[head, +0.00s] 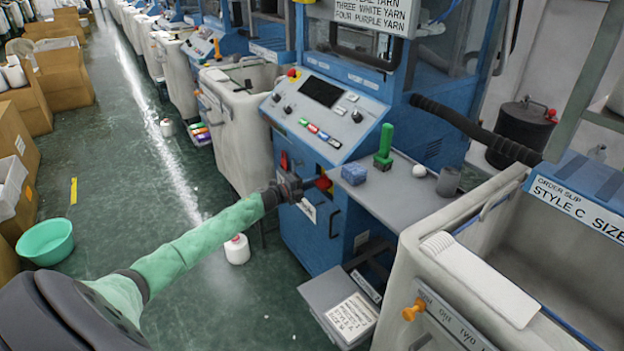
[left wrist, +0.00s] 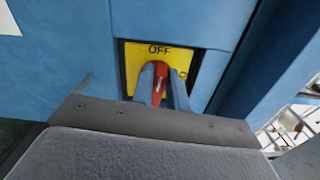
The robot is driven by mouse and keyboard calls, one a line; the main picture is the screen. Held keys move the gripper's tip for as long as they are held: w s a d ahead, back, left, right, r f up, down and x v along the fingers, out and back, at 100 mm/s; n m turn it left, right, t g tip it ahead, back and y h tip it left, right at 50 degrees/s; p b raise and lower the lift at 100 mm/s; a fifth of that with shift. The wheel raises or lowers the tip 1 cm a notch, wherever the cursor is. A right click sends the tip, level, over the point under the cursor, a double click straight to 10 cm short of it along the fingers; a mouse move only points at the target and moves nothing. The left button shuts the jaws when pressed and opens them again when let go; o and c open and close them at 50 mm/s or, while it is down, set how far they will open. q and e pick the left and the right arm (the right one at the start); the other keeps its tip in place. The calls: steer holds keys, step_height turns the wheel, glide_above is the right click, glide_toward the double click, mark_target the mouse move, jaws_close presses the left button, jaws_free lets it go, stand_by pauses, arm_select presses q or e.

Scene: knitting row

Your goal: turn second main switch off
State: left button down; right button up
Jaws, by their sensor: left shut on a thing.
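A yellow switch plate (left wrist: 132,55) marked OFF at its top is on a blue machine panel in the left wrist view. Its red handle (left wrist: 159,86) stands nearly upright, toward the OFF word, with its lower part hidden. My left gripper (left wrist: 161,90) has one finger on each side of the handle and is shut on it. In the head view my left gripper (head: 297,188) is at the front of the blue machine (head: 306,225), by a red switch part (head: 324,183). The arm covers part of that panel. My right gripper is not in view.
A side shelf (head: 398,200) holds a blue block, a green spool, a white ball and a grey cup. Pale bins (head: 240,135) flank the machine. A white cone (head: 237,250) and a green basin (head: 46,241) are on the floor.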

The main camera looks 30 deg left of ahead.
arm_select(q)
steer(key=shift+a+f+n, duration=0.1)
steer(key=shift+n, duration=0.6)
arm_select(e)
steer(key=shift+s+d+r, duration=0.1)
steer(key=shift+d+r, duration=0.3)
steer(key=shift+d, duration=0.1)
arm_select(q)
steer(key=c, duration=1.4)
jaws_free()
steer(key=shift+f, duration=0.1)
